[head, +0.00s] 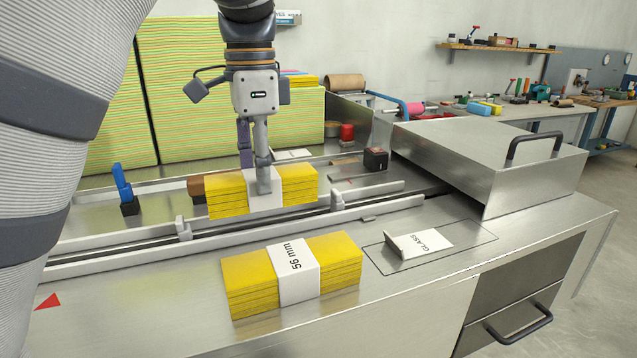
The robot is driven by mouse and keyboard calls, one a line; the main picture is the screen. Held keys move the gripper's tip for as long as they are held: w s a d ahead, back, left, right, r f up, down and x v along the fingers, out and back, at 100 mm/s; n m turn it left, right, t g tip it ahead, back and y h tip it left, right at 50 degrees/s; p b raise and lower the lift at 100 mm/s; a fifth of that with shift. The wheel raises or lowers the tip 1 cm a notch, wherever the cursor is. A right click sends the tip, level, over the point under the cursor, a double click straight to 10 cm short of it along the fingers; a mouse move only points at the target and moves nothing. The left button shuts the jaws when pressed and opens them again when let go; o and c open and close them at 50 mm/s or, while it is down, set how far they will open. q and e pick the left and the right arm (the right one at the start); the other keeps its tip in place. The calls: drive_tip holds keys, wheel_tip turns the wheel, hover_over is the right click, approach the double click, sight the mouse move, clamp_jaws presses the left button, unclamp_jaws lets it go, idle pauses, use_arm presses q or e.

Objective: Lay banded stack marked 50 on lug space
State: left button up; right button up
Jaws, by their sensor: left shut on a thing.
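A yellow cloth stack with a white band (229,196) is in the left gripper (258,178), between the long rails of the conveyor. The fingers are shut on it at the band and hide most of that band, so no marking can be read. I cannot tell whether its underside touches the conveyor bed. Pale upright lugs stand near its left end (183,229) and right end (336,200). A second yellow stack (250,284), its white band marked "56 mm", lies on the steel top in front of the rails. My right gripper is not in view.
A bent white "GLASS" card (425,243) sits in an outlined area at right. A steel hood with a black handle (487,160) covers the conveyor's right end. The front steel top is clear left of the 56 mm stack.

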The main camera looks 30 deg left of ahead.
sight(263, 197)
use_arm(q)
drive_tip(key=shift+w+d+f, duration=0.1)
drive_tip(key=shift+f, duration=0.4)
drive_tip(key=f, duration=0.1)
drive_tip(key=w+f, duration=0.1)
drive_tip(key=a+f, duration=0.1)
drive_tip(key=shift+w+f, duration=0.15)
drive_tip(key=shift+s+d+f, duration=0.3)
drive_tip(key=shift+s+d, duration=0.15)
drive_tip(key=shift+s, duration=0.15)
drive_tip(key=shift+c, duration=0.8)
drive_tip(key=o, duration=1)
drive_tip(key=shift+a, duration=0.1)
drive_tip(key=shift+c, duration=0.2)
drive_tip(key=o, duration=0.3)
drive_tip(key=shift+w+a+f, duration=0.15)
drive_tip(key=shift+w, duration=0.15)
wheel_tip(263, 197, up, 12)
drive_tip(key=shift+r, duration=0.2)
drive_tip(key=shift+f, duration=0.1)
